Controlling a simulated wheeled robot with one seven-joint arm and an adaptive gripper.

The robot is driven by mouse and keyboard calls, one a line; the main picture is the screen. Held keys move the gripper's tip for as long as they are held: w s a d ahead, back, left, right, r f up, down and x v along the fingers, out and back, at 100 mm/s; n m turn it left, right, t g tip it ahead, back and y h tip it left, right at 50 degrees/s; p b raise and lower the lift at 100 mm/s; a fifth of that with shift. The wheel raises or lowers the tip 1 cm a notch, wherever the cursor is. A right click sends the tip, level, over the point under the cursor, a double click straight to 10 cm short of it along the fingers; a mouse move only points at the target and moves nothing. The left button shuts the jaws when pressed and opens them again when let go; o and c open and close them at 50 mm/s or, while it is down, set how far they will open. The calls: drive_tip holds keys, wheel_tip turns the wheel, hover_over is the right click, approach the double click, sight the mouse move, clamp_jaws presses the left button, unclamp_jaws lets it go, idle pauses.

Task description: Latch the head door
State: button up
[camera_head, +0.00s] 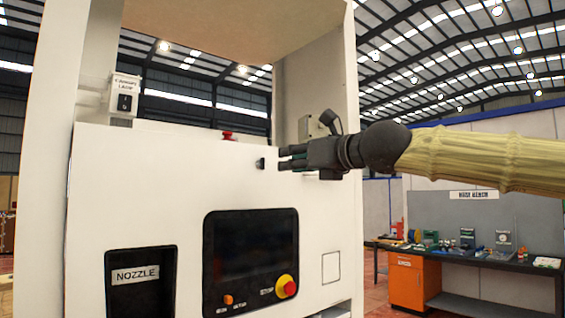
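The white dispenser cabinet (180,200) fills the left and middle of the view. Its broad white front panel has a small black knob or latch (260,163) near its upper edge. I cannot tell for certain which part is the head door. My gripper (283,158) reaches in from the right, its dark fingers pointing left just to the right of the black knob. A small gap shows between fingertips and knob. The fingers look close together, but their opening is not clear from this side, and nothing is visibly held.
The front panel carries a dark screen (250,245), a red stop button (286,286) and a NOZZLE recess (140,290). A labelled switch box (124,97) is at upper left, and a red part (229,136) sits behind the panel's top edge. A workbench (470,257) stands at right.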

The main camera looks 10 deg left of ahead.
drive_tip(key=shift+v, duration=1.25)
